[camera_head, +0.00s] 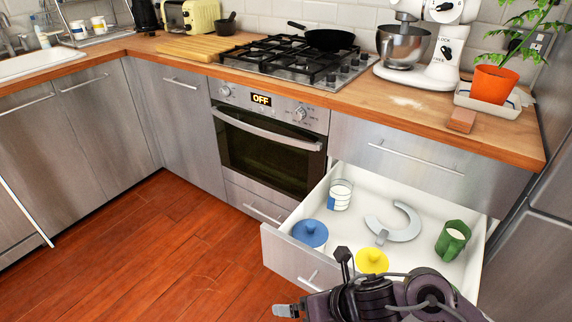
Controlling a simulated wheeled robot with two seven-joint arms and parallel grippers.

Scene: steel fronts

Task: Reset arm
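My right arm (375,296) shows at the bottom, in front of the open drawer (290,259) and overlapping its front. A small grey part (285,311) at its left end sits low in front of the drawer; I cannot make out two fingertips or any held thing. My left arm and gripper are not in view. In the white drawer lie a blue lid (310,234), a yellow lid (372,261), a grey C-shaped piece (398,226), a glass with white and blue on it (340,195), and a green mug (453,240).
The oven (268,150) is shut, its display reading OFF. The counter (440,108) above holds a gas hob (300,58) with a black pan (329,39), a stand mixer (438,68) and a potted plant (494,84). The floor (170,240) to the left is clear.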

